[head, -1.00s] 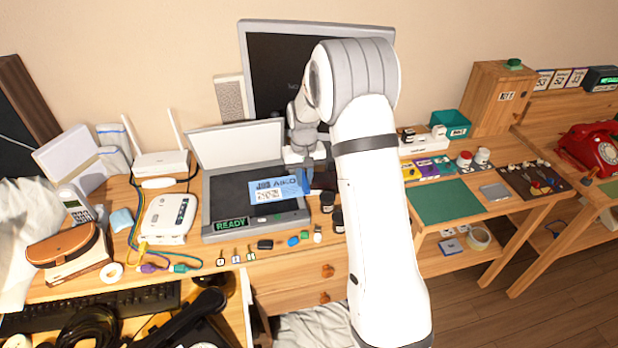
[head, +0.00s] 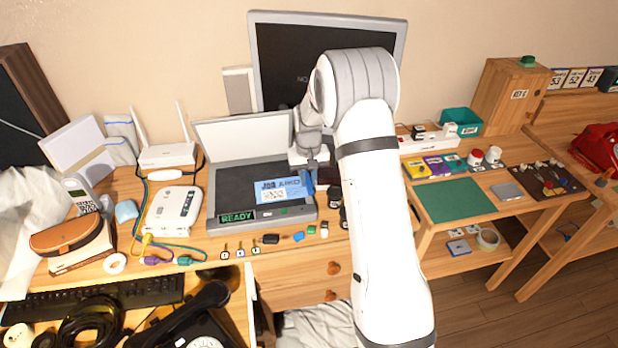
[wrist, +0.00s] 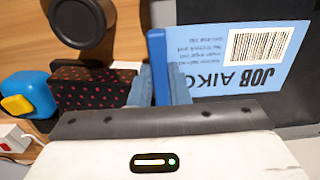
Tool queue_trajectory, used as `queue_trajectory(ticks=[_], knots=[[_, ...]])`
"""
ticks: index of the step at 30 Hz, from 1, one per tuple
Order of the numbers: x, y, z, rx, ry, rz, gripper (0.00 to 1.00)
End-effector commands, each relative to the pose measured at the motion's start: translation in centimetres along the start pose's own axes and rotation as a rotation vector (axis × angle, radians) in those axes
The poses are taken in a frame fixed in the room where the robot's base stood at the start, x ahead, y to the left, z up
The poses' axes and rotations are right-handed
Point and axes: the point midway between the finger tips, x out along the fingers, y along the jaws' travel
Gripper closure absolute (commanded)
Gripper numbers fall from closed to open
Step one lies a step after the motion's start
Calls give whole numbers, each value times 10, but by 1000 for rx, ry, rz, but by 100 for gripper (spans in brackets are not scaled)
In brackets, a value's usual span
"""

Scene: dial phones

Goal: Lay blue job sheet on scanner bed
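The blue job sheet (head: 283,189), printed with a name and a code block, is over the dark scanner bed (head: 232,186), toward its right side. I cannot tell whether it touches the bed. A darker blue upright strip (head: 309,183) stands at the sheet's right edge. In the wrist view the sheet (wrist: 210,65) appears upside down at the right, with the strip (wrist: 159,65) along its edge. My gripper (wrist: 160,85) has its two fingers on either side of this strip, apparently closed on it. My arm hides part of the scanner's right surroundings.
The scanner lid (head: 243,139) stands open behind the bed. A green READY sign (head: 237,216) is on the scanner's front edge. Dark jars (head: 335,197) stand close at its right. A white box (head: 173,211) is at its left. Small items line the desk's front.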

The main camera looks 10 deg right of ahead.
Motion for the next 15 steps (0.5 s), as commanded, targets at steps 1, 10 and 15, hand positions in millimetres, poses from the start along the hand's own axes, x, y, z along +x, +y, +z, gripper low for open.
queue_trajectory(ticks=[1,10,15], knots=[[0,0,0,0,0,0,80],[0,0,0,-1,0,0,59],[0,0,0,0,0,1,59]])
